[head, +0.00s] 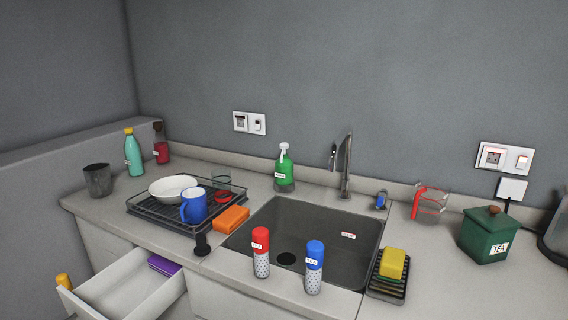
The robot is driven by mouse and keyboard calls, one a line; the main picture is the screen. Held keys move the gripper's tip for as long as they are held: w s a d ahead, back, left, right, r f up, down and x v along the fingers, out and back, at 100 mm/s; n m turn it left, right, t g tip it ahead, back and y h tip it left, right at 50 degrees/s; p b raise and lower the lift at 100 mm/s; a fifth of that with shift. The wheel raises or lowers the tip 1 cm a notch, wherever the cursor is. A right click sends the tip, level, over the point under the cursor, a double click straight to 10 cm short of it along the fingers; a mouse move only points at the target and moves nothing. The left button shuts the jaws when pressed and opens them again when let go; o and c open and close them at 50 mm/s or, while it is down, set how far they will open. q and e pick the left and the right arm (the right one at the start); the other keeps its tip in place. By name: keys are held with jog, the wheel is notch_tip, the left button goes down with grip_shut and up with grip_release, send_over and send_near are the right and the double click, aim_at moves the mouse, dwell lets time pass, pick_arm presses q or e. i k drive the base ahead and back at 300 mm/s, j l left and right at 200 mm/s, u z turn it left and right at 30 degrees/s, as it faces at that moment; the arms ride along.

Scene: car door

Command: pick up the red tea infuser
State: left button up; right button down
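The red tea infuser (261,252) stands upright at the front edge of the sink. It has a red top with a white label and a pale perforated lower body. A similar blue tea infuser (314,267) stands upright just to its right, a small gap apart. Neither of my grippers shows in the head view.
Behind the infusers is the dark sink (340,232) with a tall faucet (345,165). A yellow sponge (393,262) sits on a rack at right, an orange sponge (232,218) at left. A drawer (135,297) stands open at front left. A green tea box (485,238) stands at right.

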aim_at(260, 234)
jog(key=u, duration=1.45)
jog(key=i+j, duration=0.55)
jog(key=z, duration=2.15)
